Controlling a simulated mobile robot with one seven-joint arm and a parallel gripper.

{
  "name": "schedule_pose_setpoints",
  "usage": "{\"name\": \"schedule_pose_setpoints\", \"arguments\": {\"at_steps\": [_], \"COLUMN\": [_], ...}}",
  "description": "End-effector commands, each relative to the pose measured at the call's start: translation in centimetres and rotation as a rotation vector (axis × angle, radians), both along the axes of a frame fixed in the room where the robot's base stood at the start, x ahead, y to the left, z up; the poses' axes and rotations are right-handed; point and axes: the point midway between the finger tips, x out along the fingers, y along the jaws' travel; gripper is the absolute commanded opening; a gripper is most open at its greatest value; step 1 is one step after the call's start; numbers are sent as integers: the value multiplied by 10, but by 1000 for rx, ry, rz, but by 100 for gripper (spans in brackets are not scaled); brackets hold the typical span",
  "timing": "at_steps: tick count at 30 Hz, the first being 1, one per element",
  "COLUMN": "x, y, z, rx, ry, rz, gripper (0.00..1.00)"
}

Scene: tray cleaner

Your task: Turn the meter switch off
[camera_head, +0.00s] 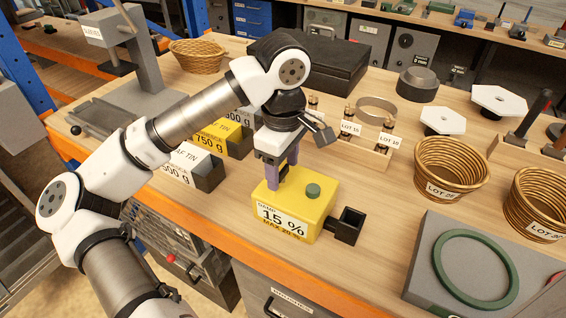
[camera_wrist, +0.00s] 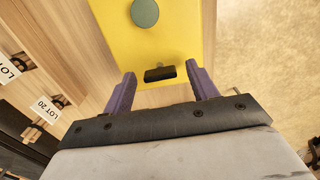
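The yellow meter box (camera_head: 292,203) stands on the wooden bench, with a label reading 15 % on its front. A round green button (camera_head: 313,190) is on its top, and a black socket-like block (camera_head: 347,226) sits at its right side. In the wrist view, a small black switch (camera_wrist: 160,74) lies on the yellow meter (camera_wrist: 180,35), near its edge. My gripper (camera_head: 281,176) is over the far-left part of the box top. Its two purple fingers are apart, one on each side of the switch in the wrist view (camera_wrist: 161,76). I cannot tell whether they touch the box.
Tin boxes (camera_head: 195,167) marked in grams stand left of the meter. A wooden rack (camera_head: 358,152) with LOT tags is behind it. Wicker baskets (camera_head: 450,172) and a grey slab with a green ring (camera_head: 436,260) are to the right. Bare bench lies between.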

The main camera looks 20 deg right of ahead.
Motion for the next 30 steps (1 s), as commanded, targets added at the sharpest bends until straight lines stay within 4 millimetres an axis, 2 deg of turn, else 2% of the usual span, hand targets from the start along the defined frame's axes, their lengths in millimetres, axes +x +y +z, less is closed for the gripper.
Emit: {"name": "schedule_pose_setpoints", "arguments": {"at_steps": [1,10,20,30], "x": [0,0,0,0], "y": [0,0,0,1], "z": [0,1,-2,-5], "rx": [0,0,1,1], "ry": [0,0,-1,-4], "rz": [0,0,46,282], "gripper": [53,14,14,14]}}
